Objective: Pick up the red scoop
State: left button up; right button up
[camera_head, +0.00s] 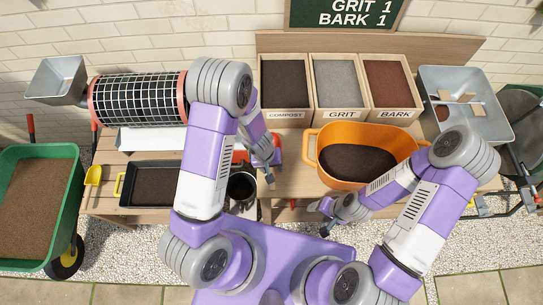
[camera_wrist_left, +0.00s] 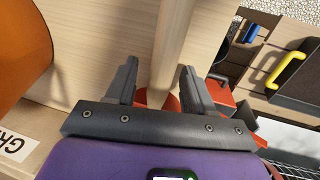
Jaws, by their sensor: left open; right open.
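A pale round wooden handle (camera_wrist_left: 172,45) with a red part (camera_wrist_left: 150,98) at its lower end, seemingly the red scoop, runs between the open fingers of my left gripper (camera_wrist_left: 158,82) in the left wrist view. I cannot tell whether either finger touches it. In the head view my left gripper (camera_head: 268,178) is low over the bench, and its arm hides most of the scoop; red patches (camera_head: 277,150) show beside the wrist. My right gripper (camera_head: 325,212) is open and empty at the front of the orange tub.
The orange tub (camera_head: 312,150) holds dark soil. Bins of compost (camera_head: 284,115), grit (camera_head: 342,115) and bark (camera_head: 392,115) stand behind it. A black tray (camera_head: 124,190) and a dark pot (camera_head: 242,187) are left of my left gripper. A green barrow (camera_head: 70,205) is far left.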

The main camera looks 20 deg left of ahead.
pick_arm(q)
grip_shut()
dwell(0.3)
jog(key=shift+r, duration=0.1)
notch_tip(320, 180, up, 10)
jog(key=p, duration=0.5)
